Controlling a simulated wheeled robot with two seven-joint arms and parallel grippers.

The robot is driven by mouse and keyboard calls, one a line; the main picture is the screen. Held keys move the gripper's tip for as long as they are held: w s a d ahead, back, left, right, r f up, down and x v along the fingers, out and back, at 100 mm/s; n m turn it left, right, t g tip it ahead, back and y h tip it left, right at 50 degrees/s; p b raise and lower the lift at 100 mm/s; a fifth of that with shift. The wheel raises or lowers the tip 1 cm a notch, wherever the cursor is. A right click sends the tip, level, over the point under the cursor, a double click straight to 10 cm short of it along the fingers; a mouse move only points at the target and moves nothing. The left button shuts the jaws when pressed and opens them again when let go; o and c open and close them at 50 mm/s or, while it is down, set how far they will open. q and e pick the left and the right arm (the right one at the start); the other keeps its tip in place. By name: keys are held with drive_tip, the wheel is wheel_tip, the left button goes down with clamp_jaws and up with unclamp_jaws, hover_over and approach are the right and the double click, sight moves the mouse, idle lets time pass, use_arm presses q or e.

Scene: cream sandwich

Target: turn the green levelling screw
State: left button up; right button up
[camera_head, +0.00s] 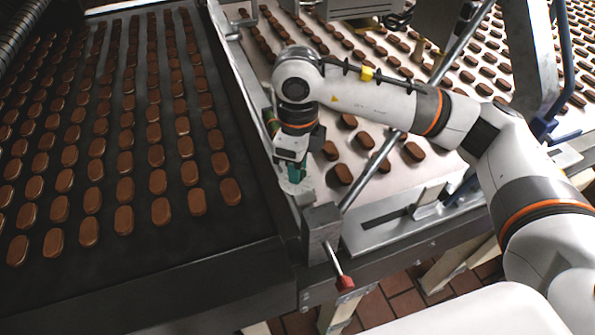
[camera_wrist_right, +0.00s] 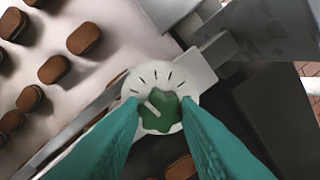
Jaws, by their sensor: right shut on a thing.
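The green levelling screw (camera_wrist_right: 159,108) shows in the right wrist view as a green knob with a pale pointer line, set on a white dial plate (camera_wrist_right: 139,79) with dark tick marks. My right gripper (camera_wrist_right: 160,122) has teal fingers, one on each side of the knob, and is shut on it. In the head view the right gripper (camera_head: 294,172) points down at the frame between the two belts; the knob itself is hidden there by the fingers. The white dial plate also shows below the fingers (camera_head: 296,187). My left gripper is not in view.
A dark belt (camera_head: 262,262) with rows of brown biscuits lies on the left. A pale belt (camera_head: 325,185) with more biscuits lies on the right. A metal block (camera_head: 320,228) and a red-tipped lever (camera_head: 344,281) stand close to the gripper, and a metal rod (camera_head: 375,163) runs diagonally behind it.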

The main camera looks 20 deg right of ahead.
drive_tip(key=o, duration=1)
drive_tip(key=shift+r+b, duration=0.7)
drive_tip(key=shift+r, duration=5.3)
